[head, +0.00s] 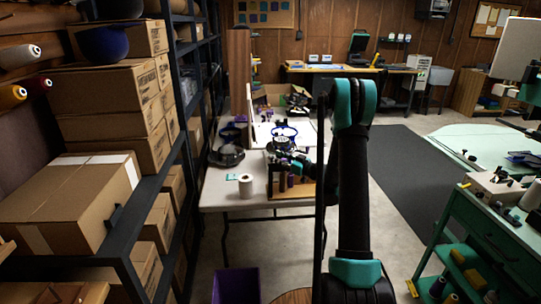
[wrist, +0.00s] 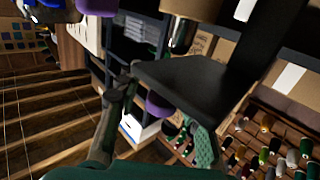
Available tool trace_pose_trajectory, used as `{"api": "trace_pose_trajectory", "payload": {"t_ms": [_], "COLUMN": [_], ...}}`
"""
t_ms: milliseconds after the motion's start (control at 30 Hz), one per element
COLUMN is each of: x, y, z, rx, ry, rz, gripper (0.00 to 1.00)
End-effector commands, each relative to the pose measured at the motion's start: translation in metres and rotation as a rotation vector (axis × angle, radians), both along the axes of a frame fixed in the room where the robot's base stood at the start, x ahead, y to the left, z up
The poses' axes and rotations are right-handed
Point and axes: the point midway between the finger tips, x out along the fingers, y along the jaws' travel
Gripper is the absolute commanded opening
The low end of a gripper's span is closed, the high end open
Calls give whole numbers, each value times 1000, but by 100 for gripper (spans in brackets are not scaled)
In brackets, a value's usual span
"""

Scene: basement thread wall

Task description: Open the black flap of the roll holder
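A flat black plate (wrist: 190,82), which looks like the black flap of the roll holder, fills the middle of the wrist view, joined to a black upright at its right. My gripper (wrist: 124,86) shows as a dark grey finger beside the plate's left edge. I cannot tell whether it touches the plate, and its opening is not clear. In the head view the dark roll holder (head: 279,166) seems to stand on a wooden board on the white table, partly hidden by my arm. Purple parts (wrist: 159,105) show below the plate.
A white roll (head: 245,186) and a black round dish (head: 227,156) stand on the white table (head: 232,202). Shelves with cardboard boxes (head: 75,200) line the left. A green cart (head: 490,235) is at right. Dark mat floor (head: 395,175) lies between.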

Motion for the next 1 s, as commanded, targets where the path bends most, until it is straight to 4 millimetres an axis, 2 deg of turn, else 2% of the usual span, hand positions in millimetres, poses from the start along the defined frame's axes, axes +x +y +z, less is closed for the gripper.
{"api": "trace_pose_trajectory", "payload": {"t_ms": [267, 567, 1000], "x": [0, 0, 1], "y": [0, 0, 0], "z": [0, 0, 0], "rx": [0, 0, -6], "ry": [0, 0, 0], "rz": [-1, 0, -1], "gripper": [38, 0, 0]}}
